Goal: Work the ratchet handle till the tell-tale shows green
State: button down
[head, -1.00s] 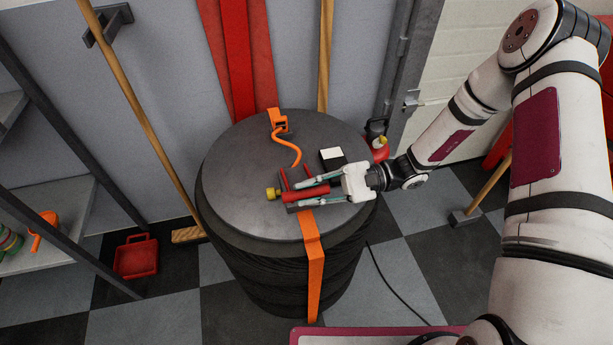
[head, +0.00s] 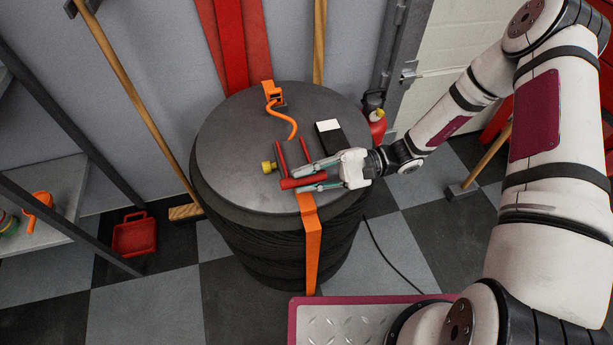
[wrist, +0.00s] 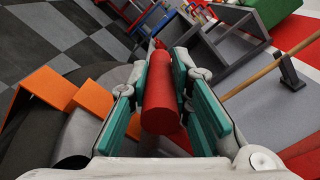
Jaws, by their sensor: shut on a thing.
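The ratchet's red cross grip (head: 302,182) lies above the dark drum top, at the near end of two red side arms (head: 280,155). A yellow knob (head: 267,167) sits at its left. My gripper (head: 308,178) reaches in from the right and is shut on the red grip, one finger on each side. The wrist view shows the red grip (wrist: 160,105) between the teal finger pads. A small dark box with a white face (head: 328,126) stands behind the ratchet; I cannot tell whether it is the tell-tale. I see no green on the drum.
An orange strap (head: 311,245) runs down the drum's front (head: 235,185). An orange hook (head: 273,95) with a curled strap lies at the back of the top. A red bottle (head: 377,125) stands behind right. Brooms and a shelf (head: 60,205) flank the drum.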

jog(key=c, duration=1.5)
grip_release()
jog(key=shift+w+f, duration=0.15)
jog(key=shift+w, duration=0.05)
jog(key=shift+o, duration=0.3)
jog(key=shift+d, duration=0.1)
jog(key=v, duration=1.1)
jog(key=shift+w+d, duration=0.1)
jog(key=shift+d, duration=0.3)
